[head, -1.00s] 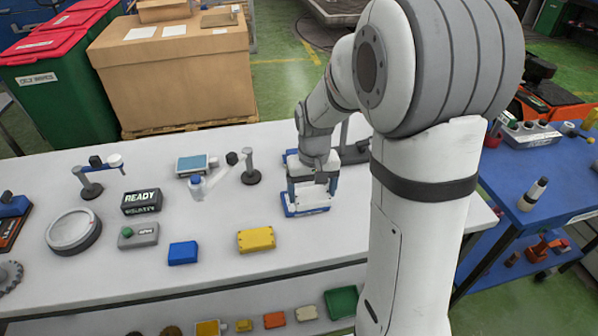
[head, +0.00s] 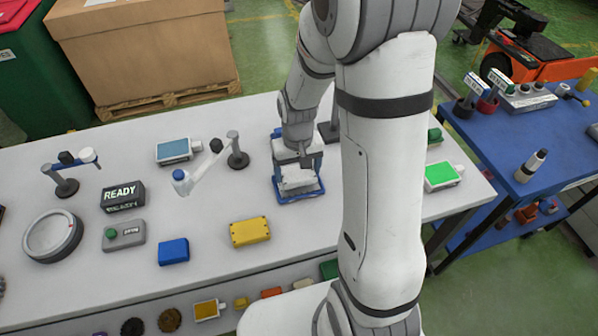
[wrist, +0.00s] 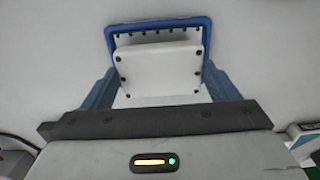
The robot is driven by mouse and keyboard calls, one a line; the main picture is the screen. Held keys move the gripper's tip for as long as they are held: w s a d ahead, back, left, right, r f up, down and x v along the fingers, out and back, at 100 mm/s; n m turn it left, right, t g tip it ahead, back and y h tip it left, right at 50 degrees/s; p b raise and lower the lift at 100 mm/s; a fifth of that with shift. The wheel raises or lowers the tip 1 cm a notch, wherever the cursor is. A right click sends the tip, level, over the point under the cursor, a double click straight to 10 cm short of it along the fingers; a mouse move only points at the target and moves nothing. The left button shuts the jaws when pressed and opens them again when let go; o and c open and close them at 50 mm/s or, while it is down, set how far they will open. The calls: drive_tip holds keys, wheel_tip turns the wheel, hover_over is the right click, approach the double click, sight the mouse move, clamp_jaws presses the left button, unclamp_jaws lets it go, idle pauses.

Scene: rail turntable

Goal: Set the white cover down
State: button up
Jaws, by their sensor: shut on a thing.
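The white cover (head: 298,183) is a pale block with small dark dots along its edges, which show in the wrist view (wrist: 158,68). My gripper (head: 298,168) points down over it on the white table (head: 330,228). Its blue fingers (wrist: 160,88) are shut on the cover's two sides. A blue-rimmed tray (head: 300,198) lies flat under the cover. Its rim (wrist: 160,24) frames the cover's far side in the wrist view. Whether the cover touches the tray I cannot tell; its underside is hidden.
A yellow box (head: 250,232) and a blue box (head: 173,251) stand to the left. A READY sign (head: 122,195), a grey button box (head: 123,236) and a round dial (head: 52,236) are farther left. A jointed stand (head: 237,151) is near the gripper. A green-screened device (head: 442,175) is right.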

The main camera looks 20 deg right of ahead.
sight(298, 173)
drive_tip(key=shift+f, duration=1)
drive_tip(key=shift+f, duration=0.15)
drive_tip(key=o, duration=1.1)
wheel_tip(298, 173, up, 12)
drive_tip(key=s+r+t, duration=0.3)
drive_tip(key=s+r, duration=0.5)
drive_tip(key=s, duration=0.6)
drive_tip(key=shift+s+d+r, duration=0.15)
drive_tip(key=shift+d+r, duration=0.05)
